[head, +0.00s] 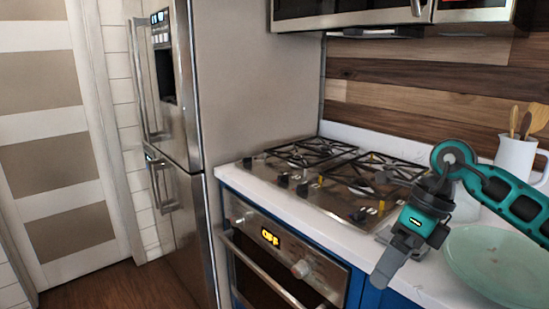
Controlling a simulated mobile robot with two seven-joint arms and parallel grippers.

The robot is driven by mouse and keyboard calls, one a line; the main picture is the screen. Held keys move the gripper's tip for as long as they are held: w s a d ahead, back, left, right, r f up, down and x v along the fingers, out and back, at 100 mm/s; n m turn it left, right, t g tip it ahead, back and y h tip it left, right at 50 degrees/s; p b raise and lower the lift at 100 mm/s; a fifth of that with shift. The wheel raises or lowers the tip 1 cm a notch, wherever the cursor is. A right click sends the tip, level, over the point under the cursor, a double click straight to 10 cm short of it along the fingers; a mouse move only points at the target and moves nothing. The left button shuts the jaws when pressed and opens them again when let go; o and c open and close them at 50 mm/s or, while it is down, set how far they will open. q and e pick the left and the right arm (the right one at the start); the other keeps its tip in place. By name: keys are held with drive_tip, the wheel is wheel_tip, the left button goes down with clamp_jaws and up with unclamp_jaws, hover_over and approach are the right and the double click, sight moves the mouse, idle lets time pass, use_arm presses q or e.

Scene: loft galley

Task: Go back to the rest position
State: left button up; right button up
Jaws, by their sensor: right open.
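My right gripper (385,270) is at the right of the head view, on a teal and black arm that comes in from the right edge. It points down and left, in front of the counter's front edge beside the gas cooktop (345,184). It is open, and nothing shows between its fingers. My left gripper and arm are not in the head view.
A pale green plate (500,262) lies on the white counter at the right, close to my right arm. A white crock (515,158) with wooden utensils stands behind it. An oven (290,268) is below the cooktop. A steel fridge (185,120) stands left; open wooden floor (115,290) lies before it.

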drive_tip(key=s+a+m+t+y, duration=0.1)
drive_tip(key=s+a+m+y, duration=0.25)
drive_tip(key=a+y, duration=0.5)
drive_tip(key=s+a+m+t+y, duration=0.15)
drive_tip(key=a+m+y, duration=0.25)
drive_tip(key=a+y, duration=0.45)
drive_tip(key=w+d+f+m+t+h, duration=0.1)
drive_tip(key=d+f+m+t+h, duration=0.4)
drive_tip(key=m+t, duration=0.5)
drive_tip(key=w+d+f+m+t+h, duration=0.15)
drive_tip(key=f+m+t+h, duration=0.4)
drive_tip(key=m, duration=0.95)
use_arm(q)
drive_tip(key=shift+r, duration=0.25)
use_arm(e)
drive_tip(key=s+d+f+m+g+h, duration=0.3)
drive_tip(key=s+d+f+m+h, duration=0.1)
drive_tip(key=s+f, duration=0.3)
drive_tip(key=s+d+f+m+g+h, duration=0.3)
drive_tip(key=s+d+f+m+h, duration=0.1)
drive_tip(key=f, duration=0.7)
drive_tip(key=s+m+h, duration=0.1)
drive_tip(key=s+m, duration=0.1)
drive_tip(key=s, duration=0.1)
drive_tip(key=shift+s+f, duration=0.15)
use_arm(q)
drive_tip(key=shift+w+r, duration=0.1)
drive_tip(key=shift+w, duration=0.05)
use_arm(e)
drive_tip(key=shift+d, duration=0.1)
